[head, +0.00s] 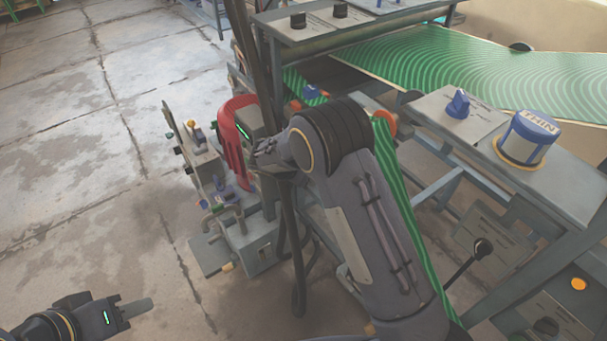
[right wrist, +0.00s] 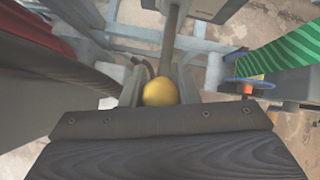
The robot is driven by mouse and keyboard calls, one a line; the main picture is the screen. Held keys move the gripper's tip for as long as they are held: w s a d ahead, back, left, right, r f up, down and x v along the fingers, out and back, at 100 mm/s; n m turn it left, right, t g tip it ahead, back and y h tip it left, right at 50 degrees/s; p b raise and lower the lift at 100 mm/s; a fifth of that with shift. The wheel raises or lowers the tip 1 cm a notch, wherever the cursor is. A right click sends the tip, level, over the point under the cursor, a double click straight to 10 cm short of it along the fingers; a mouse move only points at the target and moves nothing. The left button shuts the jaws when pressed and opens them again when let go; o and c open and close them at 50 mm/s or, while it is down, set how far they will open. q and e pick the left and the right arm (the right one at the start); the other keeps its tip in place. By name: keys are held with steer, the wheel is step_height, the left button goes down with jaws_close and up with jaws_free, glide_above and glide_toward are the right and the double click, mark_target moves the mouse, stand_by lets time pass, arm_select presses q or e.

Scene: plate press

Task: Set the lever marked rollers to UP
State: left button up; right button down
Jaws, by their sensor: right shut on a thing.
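In the right wrist view, a round yellow knob (right wrist: 160,92) sits between the two grey fingers of my right gripper (right wrist: 158,84). The gripper is shut on this knob. A grey shaft (right wrist: 175,42) runs up the picture from behind it. No marking is readable, so I cannot tell from lettering whether this is the rollers lever or which way it is set. In the head view my right arm hides the knob and the fingertips.
A curved red part (head: 232,150) stands close to my right gripper. A green patterned sheet (head: 490,75) crosses the machine.

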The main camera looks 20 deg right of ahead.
steer(key=shift+w+d+r+p, duration=0.2)
steer(key=shift+r+p, duration=0.2)
steer(key=shift+r, duration=0.3)
steer(key=c, duration=1.1)
jaws_free()
steer(key=shift+s, duration=0.1)
steer(key=v, duration=0.7)
steer(key=shift+s+a+r, duration=0.15)
steer(key=shift+a+r, duration=0.05)
